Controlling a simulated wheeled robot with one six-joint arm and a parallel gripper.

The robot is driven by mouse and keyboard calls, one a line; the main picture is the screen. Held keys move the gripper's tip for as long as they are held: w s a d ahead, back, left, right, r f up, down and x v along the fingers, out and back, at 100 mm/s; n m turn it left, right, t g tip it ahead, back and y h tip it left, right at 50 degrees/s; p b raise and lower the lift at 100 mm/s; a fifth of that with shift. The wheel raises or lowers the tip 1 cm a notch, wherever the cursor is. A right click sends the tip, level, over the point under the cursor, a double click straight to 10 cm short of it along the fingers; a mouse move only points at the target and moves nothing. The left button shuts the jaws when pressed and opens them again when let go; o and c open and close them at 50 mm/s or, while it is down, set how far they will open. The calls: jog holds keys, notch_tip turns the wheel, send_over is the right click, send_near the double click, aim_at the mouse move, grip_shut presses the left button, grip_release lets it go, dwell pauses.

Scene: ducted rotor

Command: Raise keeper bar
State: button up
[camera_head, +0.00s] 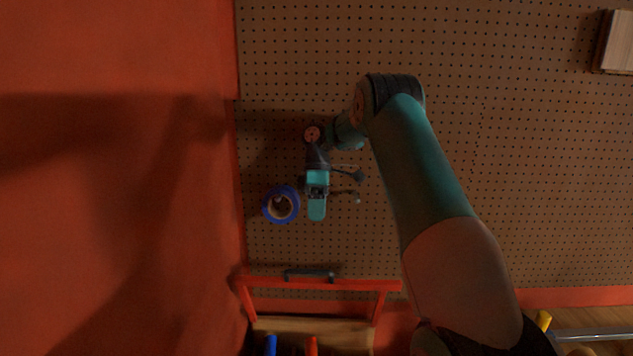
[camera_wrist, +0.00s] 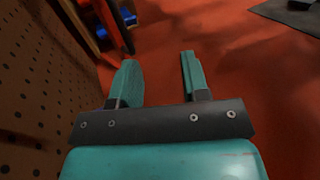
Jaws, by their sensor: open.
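A short dark bar (camera_head: 310,273), perhaps the keeper bar, lies along the top rail of a red frame low on the pegboard. My gripper is in front of the board, above and apart from this bar in the head view. In the wrist view my gripper (camera_wrist: 159,58) has two teal fingers spread apart with nothing between them. I cannot clearly make out the bar in the wrist view.
A blue ring (camera_head: 270,208) with a pale inside is left of my wrist. The red frame (camera_head: 350,284) stands over a bin with blue and orange items. A wooden block (camera_head: 617,42) is at the upper right. Red floor (camera_wrist: 240,85) shows beyond my fingers.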

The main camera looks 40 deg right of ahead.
jog(key=shift+r+p, duration=0.95)
jog(key=shift+r, duration=0.55)
